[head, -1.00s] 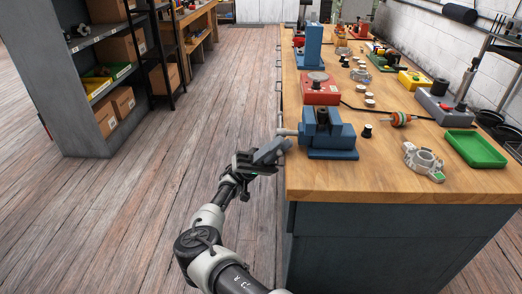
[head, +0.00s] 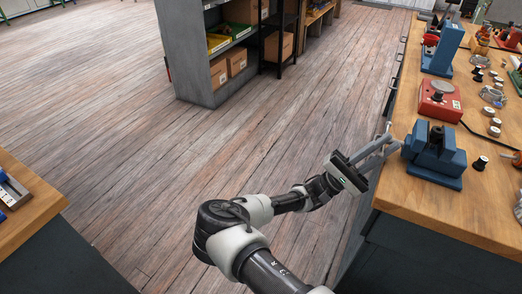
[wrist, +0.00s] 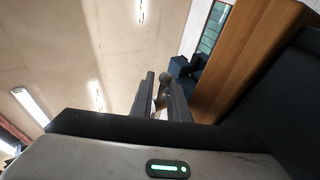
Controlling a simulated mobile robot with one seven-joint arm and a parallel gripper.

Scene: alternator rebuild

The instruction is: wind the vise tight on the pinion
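The blue vise (head: 433,160) stands on the near left edge of the wooden bench, and part of it shows in the wrist view (wrist: 183,68). A dark round piece, seemingly the pinion (head: 436,134), is upright at the vise's jaws; whether it is clamped cannot be seen. The grey vise handle (head: 388,138) is at the vise's left side, past the bench edge. My gripper (head: 388,148) reaches it from the left. In the wrist view its two fingers (wrist: 164,90) are apart, with the handle's rounded grey end between them. Finger contact is unclear.
The bench (head: 400,195) carries a red box-shaped device (head: 440,102) behind the vise, a blue press (head: 442,50) and several small parts. A grey shelf (head: 205,75) stands across the floor. Another bench (head: 30,210) is at the left. The floor between is clear.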

